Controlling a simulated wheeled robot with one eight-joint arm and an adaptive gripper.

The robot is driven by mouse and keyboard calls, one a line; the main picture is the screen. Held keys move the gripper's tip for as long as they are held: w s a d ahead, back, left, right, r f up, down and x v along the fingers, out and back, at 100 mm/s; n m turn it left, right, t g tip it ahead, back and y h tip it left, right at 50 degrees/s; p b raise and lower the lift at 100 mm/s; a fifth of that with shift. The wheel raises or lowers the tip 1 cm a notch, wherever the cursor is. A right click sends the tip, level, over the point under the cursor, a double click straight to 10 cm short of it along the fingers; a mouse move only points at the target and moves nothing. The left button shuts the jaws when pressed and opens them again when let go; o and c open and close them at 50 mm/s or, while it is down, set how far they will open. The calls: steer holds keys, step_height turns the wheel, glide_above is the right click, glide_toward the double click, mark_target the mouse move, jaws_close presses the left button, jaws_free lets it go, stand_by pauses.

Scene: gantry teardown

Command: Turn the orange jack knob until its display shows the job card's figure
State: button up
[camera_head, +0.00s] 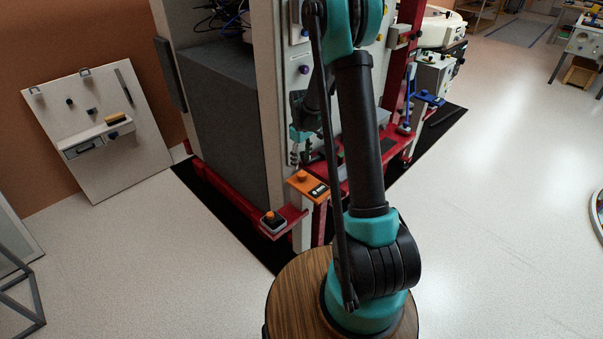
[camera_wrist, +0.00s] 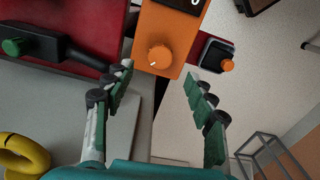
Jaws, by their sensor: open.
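The orange jack panel (camera_head: 309,186) sits on the front corner of the red frame, with the orange jack knob (camera_head: 302,175) on it. In the wrist view the knob (camera_wrist: 159,56) has a pale pointer mark and lies just beyond and between my fingertips. The panel's black display (camera_wrist: 180,3) is cut off by the top edge; a white 0 shows at its right end. In the head view the display (camera_head: 318,190) is too small to read. My gripper (camera_wrist: 158,78) is open and empty, its green-padded fingers either side of the knob, apart from it. I cannot identify the job card.
A black box with an orange button (camera_head: 271,221) sits on a red bracket beside the panel. A black handle with a green end (camera_wrist: 38,46) and a yellow curved part (camera_wrist: 22,155) lie left in the wrist view.

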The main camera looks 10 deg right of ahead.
mark_target(302, 174)
step_height(302, 174, down, 7)
steer(key=shift+f, duration=0.1)
stand_by(0.4)
steer(key=c, duration=1.2)
steer(key=shift+o, duration=0.2)
steer(key=shift+m, duration=0.4)
steer(key=m, duration=0.3)
steer(key=shift+m, duration=2)
